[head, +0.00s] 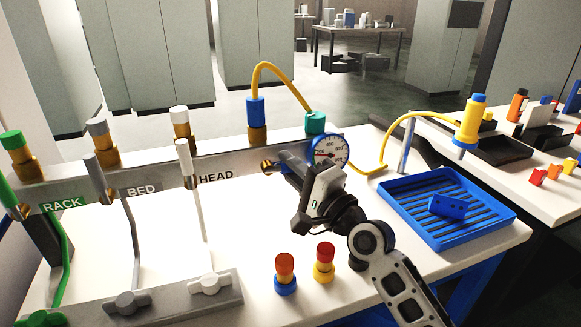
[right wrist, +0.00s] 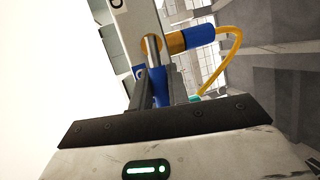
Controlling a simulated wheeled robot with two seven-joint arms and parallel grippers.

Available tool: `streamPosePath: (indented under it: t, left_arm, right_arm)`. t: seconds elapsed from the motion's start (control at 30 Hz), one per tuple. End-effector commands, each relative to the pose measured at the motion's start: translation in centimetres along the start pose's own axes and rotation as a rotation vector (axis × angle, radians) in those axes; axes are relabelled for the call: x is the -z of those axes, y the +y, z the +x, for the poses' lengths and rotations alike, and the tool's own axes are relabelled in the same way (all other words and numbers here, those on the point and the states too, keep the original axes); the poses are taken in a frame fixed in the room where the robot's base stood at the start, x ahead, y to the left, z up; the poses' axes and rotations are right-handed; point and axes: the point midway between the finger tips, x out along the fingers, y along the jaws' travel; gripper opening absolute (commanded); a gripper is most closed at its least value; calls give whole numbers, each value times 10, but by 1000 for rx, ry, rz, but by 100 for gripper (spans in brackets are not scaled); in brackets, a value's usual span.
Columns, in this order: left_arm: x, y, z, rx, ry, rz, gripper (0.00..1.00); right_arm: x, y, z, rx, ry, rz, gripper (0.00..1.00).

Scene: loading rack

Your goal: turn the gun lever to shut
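The gun lever is a blue handle on a silver stem at a brass valve (right wrist: 150,45). In the right wrist view its blue grip (right wrist: 157,82) sits between the dark fingers of my right gripper (right wrist: 160,95), which look closed close about it. In the head view my right gripper (head: 288,167) is at the grey manifold (head: 236,162), right of the HEAD label. It hides most of the gun lever and its label there. The brass valve end (head: 267,167) shows just left of the fingers. My left gripper is in neither view.
Left along the manifold are the white HEAD lever (head: 184,158), grey BED lever (head: 97,178) and green RACK lever (head: 9,199). A gauge (head: 331,151) stands just behind my right gripper. Two capped fittings (head: 285,274) stand in front. A blue tray (head: 410,215) lies to the right.

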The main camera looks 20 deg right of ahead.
Motion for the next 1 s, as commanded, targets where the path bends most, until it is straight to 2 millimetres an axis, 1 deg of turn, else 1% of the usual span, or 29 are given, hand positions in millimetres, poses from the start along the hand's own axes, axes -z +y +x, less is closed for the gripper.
streamPosePath:
  t: [0.17,0.3,0.43,0.47,0.5,0.53,0.87,0.97,1.0]
  left_arm:
    - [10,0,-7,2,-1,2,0]
    - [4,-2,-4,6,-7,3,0]
    - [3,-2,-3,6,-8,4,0]
    - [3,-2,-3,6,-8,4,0]
    - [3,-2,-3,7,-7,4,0]
    - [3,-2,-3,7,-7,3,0]
    - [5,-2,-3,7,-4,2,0]
    - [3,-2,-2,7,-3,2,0]
    - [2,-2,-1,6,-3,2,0]
  right_arm:
    - [0,-6,1,-26,-13,-59,0]
    - [0,-3,0,-36,-18,-80,0]
    - [0,-3,0,-34,-18,-79,0]
    - [0,-3,0,-34,-18,-80,20]
    - [0,-3,0,-34,-18,-80,31]
    - [0,-3,0,-34,-18,-79,39]
    - [0,-3,-2,-34,-17,-79,39]
    - [1,-2,-11,-35,-16,-79,39]
    - [1,-2,-17,-35,-16,-80,39]
